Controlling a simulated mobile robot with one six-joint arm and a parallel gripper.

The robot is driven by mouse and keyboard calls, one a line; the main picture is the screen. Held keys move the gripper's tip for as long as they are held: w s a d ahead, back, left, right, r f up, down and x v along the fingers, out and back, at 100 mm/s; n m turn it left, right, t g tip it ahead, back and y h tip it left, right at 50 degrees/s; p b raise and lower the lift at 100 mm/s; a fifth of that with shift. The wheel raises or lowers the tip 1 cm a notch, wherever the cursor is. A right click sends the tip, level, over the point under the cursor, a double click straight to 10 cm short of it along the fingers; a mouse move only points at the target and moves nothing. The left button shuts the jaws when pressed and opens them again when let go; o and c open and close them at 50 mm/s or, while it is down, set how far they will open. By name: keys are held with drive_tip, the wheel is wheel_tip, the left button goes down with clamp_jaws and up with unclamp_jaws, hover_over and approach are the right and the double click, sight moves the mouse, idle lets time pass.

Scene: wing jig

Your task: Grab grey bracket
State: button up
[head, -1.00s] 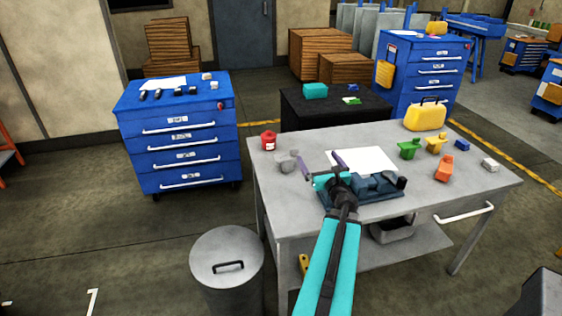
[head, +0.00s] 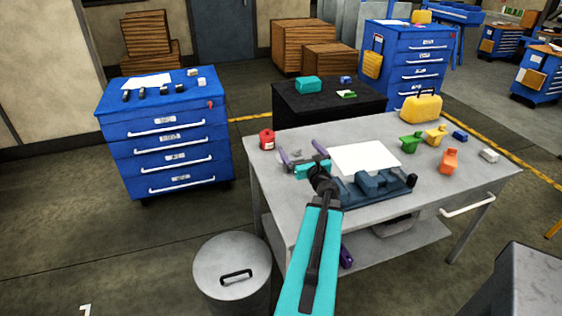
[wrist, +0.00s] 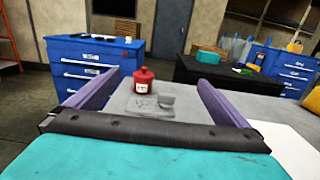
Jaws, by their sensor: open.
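The grey bracket (wrist: 150,104) lies on the grey workbench (wrist: 240,103). In the wrist view it shows ahead, between the lines of my two purple fingers. In the head view the bracket (head: 291,155) is partly covered by my gripper (head: 302,154). My gripper (wrist: 159,82) is open and empty, with its fingers spread to either side of the bracket in the picture. I cannot tell how far above or short of the bracket the fingertips are.
A red canister (head: 267,139) stands just behind the bracket. A blue fixture (head: 372,187) and a white sheet (head: 365,158) lie to the right. Green (head: 411,142), yellow (head: 436,134) and orange (head: 449,160) parts stand farther right. A lidded bin (head: 232,265) stands on the floor.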

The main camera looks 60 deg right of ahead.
drive_tip(key=b, duration=1)
approach(290, 156)
drive_tip(key=shift+w+d+f, duration=0.65)
drive_tip(key=shift+w+d, duration=0.15)
drive_tip(key=shift+w, duration=0.15)
drive_tip(key=shift+w+d, duration=0.1)
drive_tip(key=shift+x, duration=1.05)
drive_tip(key=shift+p+x, duration=0.8)
drive_tip(key=shift+x, duration=1.75)
drive_tip(key=shift+r, duration=0.15)
